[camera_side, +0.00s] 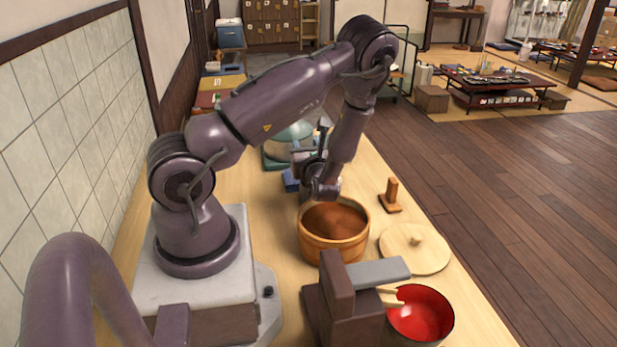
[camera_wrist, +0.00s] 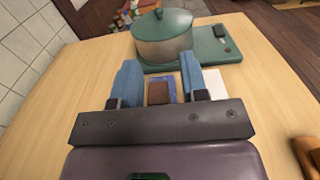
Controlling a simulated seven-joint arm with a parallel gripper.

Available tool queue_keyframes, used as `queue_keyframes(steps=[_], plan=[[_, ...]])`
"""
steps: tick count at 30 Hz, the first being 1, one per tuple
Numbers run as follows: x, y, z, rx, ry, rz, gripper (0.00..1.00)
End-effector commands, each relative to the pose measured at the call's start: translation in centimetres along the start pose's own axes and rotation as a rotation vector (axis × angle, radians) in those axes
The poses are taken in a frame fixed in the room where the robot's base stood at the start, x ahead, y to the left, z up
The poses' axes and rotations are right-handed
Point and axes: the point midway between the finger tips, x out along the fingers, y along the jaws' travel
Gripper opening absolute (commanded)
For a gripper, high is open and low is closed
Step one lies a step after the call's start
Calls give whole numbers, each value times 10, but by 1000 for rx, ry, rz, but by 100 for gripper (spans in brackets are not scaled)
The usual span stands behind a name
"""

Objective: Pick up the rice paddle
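I cannot identify the rice paddle for certain. In the side view, a slim pale wooden piece (camera_side: 391,298) shows at the left rim of a red bowl (camera_side: 420,318); it may be the paddle, but a brown block hides part of it. My gripper (camera_wrist: 160,62) is open in the wrist view, with its two blue fingers apart and nothing held between them. A brown block (camera_wrist: 159,93) on something blue shows below, in the gap. In the side view, my gripper hangs behind the round wooden tub (camera_side: 332,250), away from the red bowl.
A lidded pot (camera_wrist: 162,42) stands on a green base (camera_wrist: 222,52) beyond my fingers. A round wooden lid (camera_side: 432,258) and a small wooden stand (camera_side: 391,197) lie right of the tub. A dark brown block (camera_side: 340,305) stands in front. The tiled wall (camera_side: 70,130) borders the left.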

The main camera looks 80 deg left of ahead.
Motion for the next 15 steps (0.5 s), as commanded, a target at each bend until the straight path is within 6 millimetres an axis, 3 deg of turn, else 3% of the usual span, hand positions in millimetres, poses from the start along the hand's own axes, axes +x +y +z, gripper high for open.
queue_keyframes(steps=[1,5,15], plan=[[0,0,0,0,0,0,28],[0,0,0,0,0,0,0],[0,0,1,0,-1,0,0]])
